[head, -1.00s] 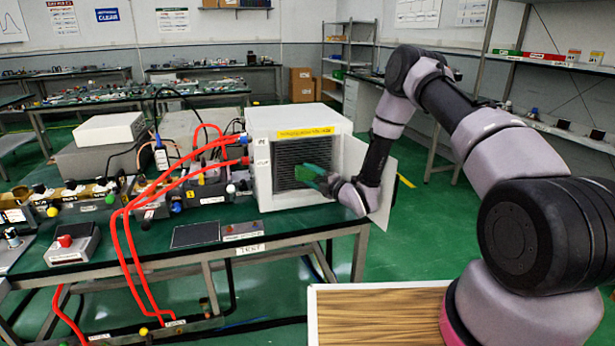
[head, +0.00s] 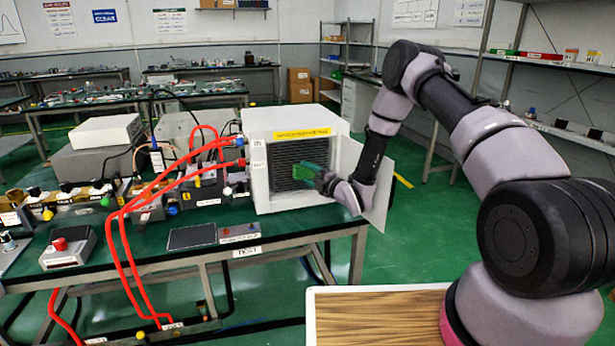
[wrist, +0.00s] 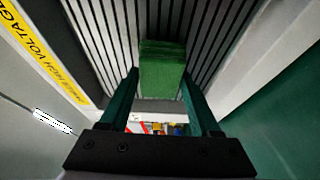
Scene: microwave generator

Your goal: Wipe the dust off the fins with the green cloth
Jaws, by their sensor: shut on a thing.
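My gripper (head: 320,177) is shut on the green cloth (head: 309,171), at the front opening of the white cabinet. The dark fins (head: 288,155) fill that opening, and the cloth covers part of their right side. In the wrist view the green cloth (wrist: 162,72) is between the dark green fingers, over the grey and black striped fins (wrist: 105,35). I cannot tell whether the cloth touches the fins. No dust can be made out on the visible fins.
The white cabinet (head: 268,196) stands on the green bench, its door (head: 379,190) open to the right beside my arm. Red hoses (head: 180,182) run from its left side. A grey box with a red button (head: 67,250) sits at the bench front.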

